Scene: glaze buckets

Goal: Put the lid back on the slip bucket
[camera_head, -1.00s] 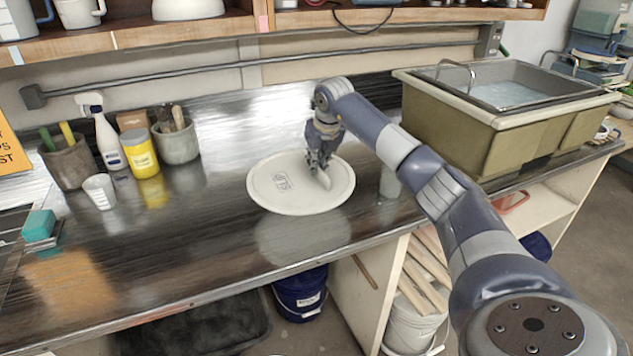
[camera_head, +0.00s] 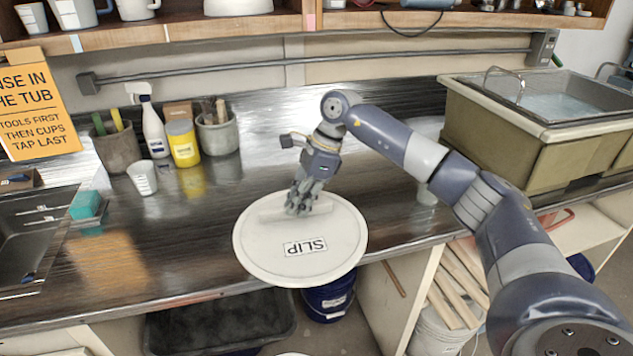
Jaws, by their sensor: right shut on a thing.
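The round white lid (camera_head: 255,242) carries a label reading SLIP, upside down in the picture. My right gripper (camera_head: 300,208) is shut on the lid's raised handle, near its far side. The lid is held above the metal counter and reaches over its front edge, with the label side up. A blue bucket (camera_head: 328,300) stands below the counter, partly hidden under the lid. I cannot read which bucket it is. A sliver of something white (camera_head: 292,354) shows at the bottom edge. My left gripper is not in view.
A spray bottle (camera_head: 153,130), yellow jar (camera_head: 183,145), white cup (camera_head: 142,178) and tool crocks stand at the counter's back left. A large tub (camera_head: 545,140) stands at right. A black tray (camera_head: 220,322) lies below the counter. A shelf (camera_head: 240,30) runs above.

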